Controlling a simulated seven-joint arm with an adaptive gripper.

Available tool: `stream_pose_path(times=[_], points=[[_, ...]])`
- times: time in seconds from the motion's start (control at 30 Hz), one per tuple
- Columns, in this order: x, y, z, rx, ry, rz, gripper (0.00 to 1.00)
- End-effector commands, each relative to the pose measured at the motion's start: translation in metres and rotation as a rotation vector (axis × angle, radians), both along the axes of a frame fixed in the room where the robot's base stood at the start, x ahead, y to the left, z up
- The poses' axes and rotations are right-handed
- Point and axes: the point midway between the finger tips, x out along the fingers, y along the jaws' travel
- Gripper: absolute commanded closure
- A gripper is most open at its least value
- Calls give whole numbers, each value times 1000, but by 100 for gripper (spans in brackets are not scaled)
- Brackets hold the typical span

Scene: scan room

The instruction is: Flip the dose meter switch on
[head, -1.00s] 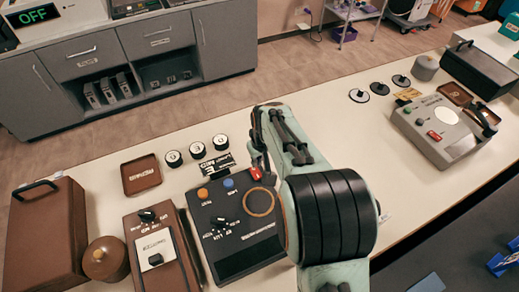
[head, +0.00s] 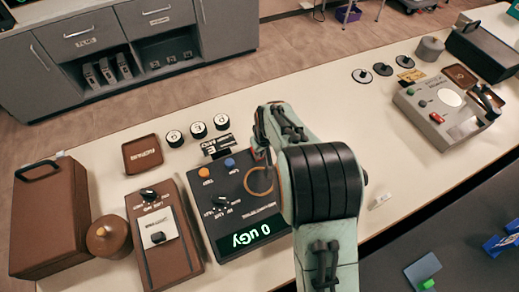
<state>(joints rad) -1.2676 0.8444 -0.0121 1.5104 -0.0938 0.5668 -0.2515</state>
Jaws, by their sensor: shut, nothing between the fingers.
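The dose meter (head: 212,222) is a dark grey box on the cream table, left of my arm. Its display (head: 252,237) glows green and reads "0 uGy". On its top are an orange button (head: 204,172), a blue button (head: 229,162), a black knob (head: 219,201) and a tan ring (head: 258,182). My gripper (head: 262,152) is at the meter's far right corner, shut and empty, partly hidden by my own arm. The switch is hidden behind the gripper and arm, so I cannot tell whether they touch.
A brown device (head: 185,262) with a knob and a brown case (head: 50,225) stand to the left. A round brown pot (head: 106,240) is between them. Several small black dials (head: 198,130) and a brown tray (head: 142,154) lie behind. A light grey device (head: 428,117) stands far right.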

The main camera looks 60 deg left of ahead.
Motion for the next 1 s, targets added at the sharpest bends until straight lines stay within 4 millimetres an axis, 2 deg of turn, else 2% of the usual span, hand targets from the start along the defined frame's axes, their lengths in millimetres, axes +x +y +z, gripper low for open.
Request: stream_pose_path(times=[0.5,0.8,0.93,1.0], points=[[0,14,7,1,-1,-1,100],[0,15,8,0,-1,-1,100],[1,14,16,1,-1,-1,100],[1,13,26,3,-2,-1,100]])
